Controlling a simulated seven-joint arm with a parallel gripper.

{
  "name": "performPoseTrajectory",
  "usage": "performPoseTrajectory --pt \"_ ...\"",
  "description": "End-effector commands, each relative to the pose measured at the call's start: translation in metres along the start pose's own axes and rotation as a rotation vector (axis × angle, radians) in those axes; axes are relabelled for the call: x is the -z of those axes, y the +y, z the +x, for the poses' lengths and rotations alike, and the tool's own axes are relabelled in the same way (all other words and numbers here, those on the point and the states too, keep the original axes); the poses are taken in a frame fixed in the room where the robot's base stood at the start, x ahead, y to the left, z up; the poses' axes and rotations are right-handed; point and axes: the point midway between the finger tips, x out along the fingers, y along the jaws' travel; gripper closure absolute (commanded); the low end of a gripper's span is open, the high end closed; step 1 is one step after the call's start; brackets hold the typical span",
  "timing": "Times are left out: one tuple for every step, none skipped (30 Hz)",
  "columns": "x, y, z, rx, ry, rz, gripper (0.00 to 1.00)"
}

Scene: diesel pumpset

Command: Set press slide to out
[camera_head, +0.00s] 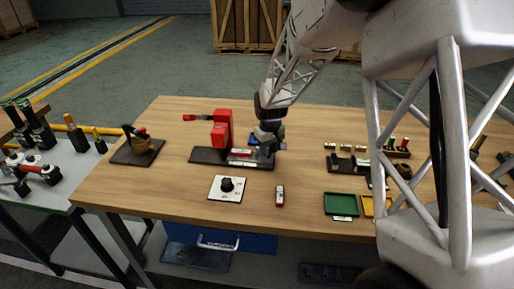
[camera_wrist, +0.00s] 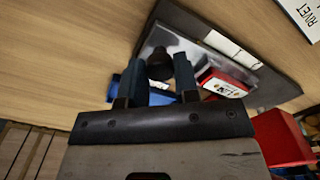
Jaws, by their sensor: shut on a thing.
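The red press (camera_head: 222,130) stands on a dark base plate (camera_head: 203,157) near the table's middle, its red-tipped lever pointing left. My gripper (camera_head: 267,148) is low over the right end of this base. In the wrist view the two fingers (camera_wrist: 158,66) are shut on a dark round knob (camera_wrist: 159,63) of the press slide. The slide's grey metal plate (camera_wrist: 185,40) lies beside the knob on the dark base. A red block with a white label (camera_wrist: 222,84) sits just right of the fingers. My gripper hides the slide's end in the head view.
A green tray (camera_head: 341,204) and a dark fixture (camera_head: 345,165) are at right. A clamp on a dark plate (camera_head: 137,152) is at left. Bare wood lies between them.

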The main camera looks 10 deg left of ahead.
Motion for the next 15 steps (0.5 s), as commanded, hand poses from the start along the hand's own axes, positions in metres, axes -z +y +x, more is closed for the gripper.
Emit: performPoseTrajectory --pt "-0.0024 0.0031 -0.0002 0.000 0.001 0.001 1.00" --pt "-0.0032 0.0041 -0.0001 0.000 0.001 0.000 1.00" --pt "-0.0040 0.0050 -0.0001 0.000 0.001 -0.001 1.00" --pt "-0.0044 0.0054 -0.0001 0.000 0.000 -0.001 1.00" --pt "-0.0045 0.0056 0.0000 0.000 0.000 -0.001 1.00" --pt "-0.0047 0.0058 0.0000 0.000 0.000 -0.001 1.00" --pt "-0.0048 0.0060 0.0000 0.000 0.000 -0.001 1.00" --pt "-0.0049 0.0061 0.0000 -0.001 0.000 0.000 1.00" --pt "-0.0051 0.0063 0.0000 -0.001 -0.001 0.000 1.00" --pt "-0.0052 0.0065 0.0000 -0.001 -0.001 0.000 1.00" --pt "-0.0053 0.0067 0.0001 -0.001 -0.001 0.000 1.00" --pt "-0.0054 0.0070 0.0000 -0.001 -0.001 0.000 0.68" --pt "-0.0055 0.0071 0.0001 -0.001 -0.001 0.001 0.63" --pt "-0.0055 0.0071 0.0001 -0.001 -0.001 0.001 0.59" --pt "-0.0054 0.0069 0.0001 -0.001 -0.001 0.001 0.53"
